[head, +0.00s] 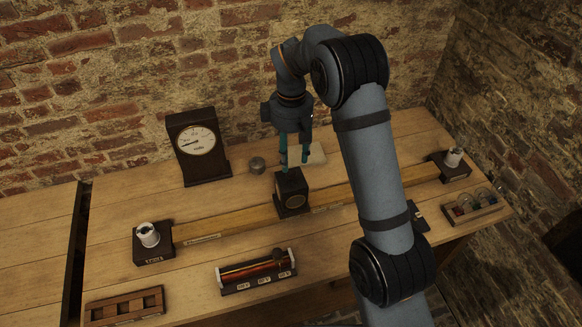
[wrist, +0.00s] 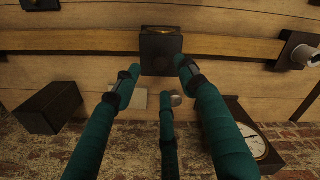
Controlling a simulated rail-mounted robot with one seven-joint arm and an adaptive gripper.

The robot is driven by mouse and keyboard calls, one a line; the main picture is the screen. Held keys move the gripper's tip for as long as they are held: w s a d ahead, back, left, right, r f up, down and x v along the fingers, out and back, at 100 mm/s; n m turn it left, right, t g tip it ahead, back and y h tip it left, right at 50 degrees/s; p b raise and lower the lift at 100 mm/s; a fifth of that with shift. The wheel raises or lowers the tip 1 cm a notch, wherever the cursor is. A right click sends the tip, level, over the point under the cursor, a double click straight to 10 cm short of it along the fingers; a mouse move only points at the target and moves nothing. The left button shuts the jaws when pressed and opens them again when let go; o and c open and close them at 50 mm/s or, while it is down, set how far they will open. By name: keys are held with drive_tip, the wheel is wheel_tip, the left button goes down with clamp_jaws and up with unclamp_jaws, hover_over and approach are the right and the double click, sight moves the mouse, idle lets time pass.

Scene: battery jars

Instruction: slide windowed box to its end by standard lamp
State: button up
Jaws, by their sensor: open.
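The windowed box (head: 292,192), a dark cube with a round window, sits on the long wooden rail (head: 222,227), around its middle. A white lamp on a dark base (head: 150,240) stands at the rail's left end and another (head: 454,160) at its right end. Their labels are too small to read, so I cannot tell which is the standard lamp. My gripper (head: 293,162) is open, pointing down just above and behind the box. In the wrist view my gripper's teal fingers (wrist: 158,68) spread at either side of the box (wrist: 161,50); contact is not clear.
A dial meter (head: 198,145) stands left of the box near the brick wall. A small round metal piece (head: 257,165) and a pale pad (head: 312,155) lie behind the rail. In front are a coil unit (head: 256,271) and wooden rack (head: 126,306). My arm hides some right-hand rail.

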sight(291, 172)
drive_tip(key=shift+f+p, duration=0.45)
drive_tip(key=shift+f, duration=2.35)
drive_tip(key=c, duration=0.3)
clamp_jaws()
